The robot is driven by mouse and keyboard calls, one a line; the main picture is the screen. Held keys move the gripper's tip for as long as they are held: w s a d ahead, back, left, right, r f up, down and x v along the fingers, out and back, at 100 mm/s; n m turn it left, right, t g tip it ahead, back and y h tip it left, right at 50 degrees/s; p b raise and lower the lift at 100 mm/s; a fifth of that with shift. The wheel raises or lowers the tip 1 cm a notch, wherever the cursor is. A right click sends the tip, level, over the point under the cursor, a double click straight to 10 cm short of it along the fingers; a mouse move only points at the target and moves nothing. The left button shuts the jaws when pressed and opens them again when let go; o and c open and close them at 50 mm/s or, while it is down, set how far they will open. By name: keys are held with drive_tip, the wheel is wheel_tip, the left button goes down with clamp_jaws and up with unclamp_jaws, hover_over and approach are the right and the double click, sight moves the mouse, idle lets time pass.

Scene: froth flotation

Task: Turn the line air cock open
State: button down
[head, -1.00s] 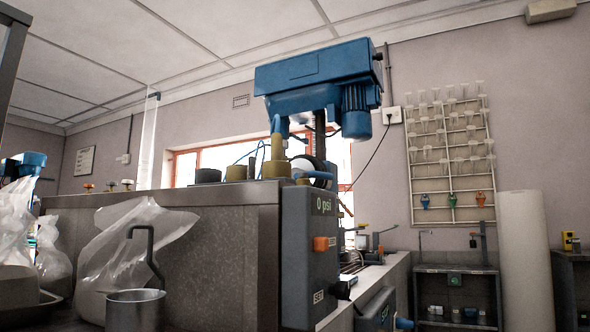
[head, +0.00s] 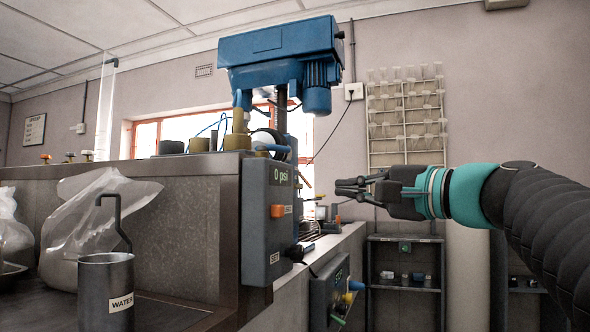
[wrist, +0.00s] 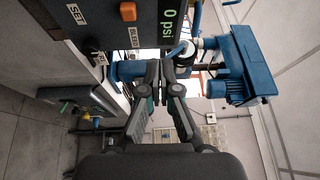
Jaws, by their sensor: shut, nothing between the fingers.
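A grey panel (head: 268,225) on the side of the bench reads 0 psi. It carries an orange block (head: 277,210) and a black knob (head: 295,252) beside a SET label. A blue-grey lever (head: 273,148) lies flat above the panel, beside a round white-faced part. It also shows in the wrist view (wrist: 176,52), just past my fingertips. No label marks which part is the line air cock, so I cannot tell for sure. My gripper (head: 345,187) points left, shut and empty, to the right of the panel. In the wrist view its fingertips (wrist: 160,70) are close together.
A blue drill-like machine (head: 280,55) stands above the bench. A lower box (head: 328,292) with blue and yellow fittings sticks out below the panel. A WATER can (head: 106,285) and a plastic bag (head: 90,215) stand at left. A shelf (head: 405,275) is behind.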

wheel_tip(320, 180, up, 4)
drive_tip(key=y, duration=0.1)
drive_tip(key=p, duration=0.3)
approach(283, 150)
drive_tip(key=shift+t+y, duration=0.3)
drive_tip(key=x, duration=0.7)
drive_tip(key=shift+w+a+f, duration=0.1)
drive_tip(key=shift+f, duration=0.2)
